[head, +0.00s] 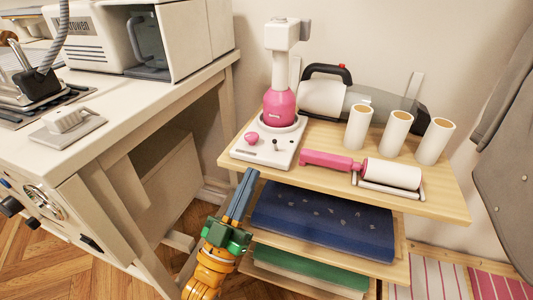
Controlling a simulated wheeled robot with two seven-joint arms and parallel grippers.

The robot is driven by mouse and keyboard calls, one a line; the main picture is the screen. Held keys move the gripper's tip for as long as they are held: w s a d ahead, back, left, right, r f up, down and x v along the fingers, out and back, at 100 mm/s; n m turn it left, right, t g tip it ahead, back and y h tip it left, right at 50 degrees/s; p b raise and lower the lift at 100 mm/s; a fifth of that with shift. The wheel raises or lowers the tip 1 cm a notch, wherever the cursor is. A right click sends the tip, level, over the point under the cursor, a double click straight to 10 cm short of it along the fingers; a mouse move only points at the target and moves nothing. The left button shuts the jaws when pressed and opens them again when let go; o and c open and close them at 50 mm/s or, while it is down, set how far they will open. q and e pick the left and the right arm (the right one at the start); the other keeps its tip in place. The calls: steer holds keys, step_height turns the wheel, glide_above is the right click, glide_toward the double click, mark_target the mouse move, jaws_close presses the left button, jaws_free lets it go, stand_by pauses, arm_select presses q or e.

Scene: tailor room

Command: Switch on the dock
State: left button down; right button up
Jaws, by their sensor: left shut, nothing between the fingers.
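The dock (250,152) is a white base near the left front corner of the wooden shelf top. It has a pink round knob (251,138) and a small dark switch (276,146) on its upper face; I cannot tell the switch's setting. A pink and white handheld device (279,104) stands upright in it. My left gripper (249,173) is shut and empty, pointing up just in front of the shelf's left front edge, below the dock and apart from it. My right gripper is not in view.
A pink-handled roller (392,174) lies on a stand to the right of the dock. Several white cylinders (397,131) and a dark-handled appliance (346,97) stand behind. Folded blue cloth (320,220) fills the shelf below. A white table (150,105) stands to the left.

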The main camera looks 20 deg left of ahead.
mark_target(267, 171)
arm_select(q)
steer(key=w, duration=0.2)
steer(key=w+r, duration=0.1)
steer(key=w, duration=0.1)
steer(key=w+d+b, duration=0.1)
steer(key=shift+w+r, duration=0.2)
steer(key=shift+w, duration=0.2)
steer(key=shift+w+d, duration=0.2)
steer(key=shift+w, duration=0.4)
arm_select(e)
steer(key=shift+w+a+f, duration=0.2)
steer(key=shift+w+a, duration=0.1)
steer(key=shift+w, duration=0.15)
